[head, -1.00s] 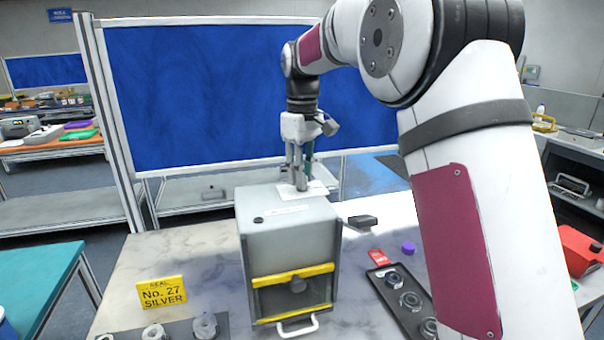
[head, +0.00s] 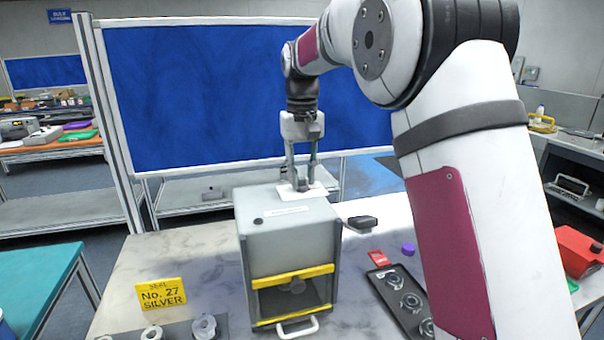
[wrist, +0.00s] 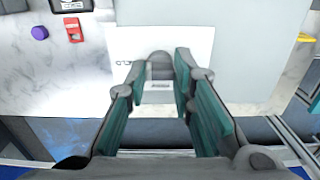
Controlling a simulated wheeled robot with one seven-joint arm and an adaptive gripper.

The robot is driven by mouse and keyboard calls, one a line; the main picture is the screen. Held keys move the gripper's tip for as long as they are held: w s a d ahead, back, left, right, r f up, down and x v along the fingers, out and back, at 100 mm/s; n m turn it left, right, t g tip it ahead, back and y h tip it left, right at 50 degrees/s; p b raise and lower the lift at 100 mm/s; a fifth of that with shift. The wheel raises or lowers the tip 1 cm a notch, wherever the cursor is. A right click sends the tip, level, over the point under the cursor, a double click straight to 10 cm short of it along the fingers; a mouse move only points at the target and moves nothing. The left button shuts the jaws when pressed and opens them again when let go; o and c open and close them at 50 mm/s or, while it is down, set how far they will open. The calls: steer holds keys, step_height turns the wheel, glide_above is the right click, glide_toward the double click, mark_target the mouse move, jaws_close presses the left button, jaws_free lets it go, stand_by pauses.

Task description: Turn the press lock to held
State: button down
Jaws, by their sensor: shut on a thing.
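The press (head: 290,240) is a grey box with yellow bars across its front opening and a white handle below, standing on the marble table. The press lock is a small grey knob (wrist: 160,68) on a white plate (head: 318,190) on top of the press. My gripper (head: 303,187) points straight down at it, fingers on either side of the knob. The wrist view shows its teal-padded fingers (wrist: 165,75) closed on the knob. Dark lettering on the plate shows left of the knob, too small to read surely. The fingers partly hide the knob.
A yellow "No. 27 SILVER" sign (head: 162,294) stands left of the press, with silver rings (head: 204,327) in front. To the right are a black block (head: 362,222), a red tag (head: 378,257), a purple cap (head: 408,249) and a dark tray (head: 374,277) of round parts.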

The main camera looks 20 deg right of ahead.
mark_target(302, 178)
stand_by(0.3)
steer(key=c, duration=1.4)
jaws_free()
steer(key=shift+r, duration=0.15)
step_height(302, 178, up, 12)
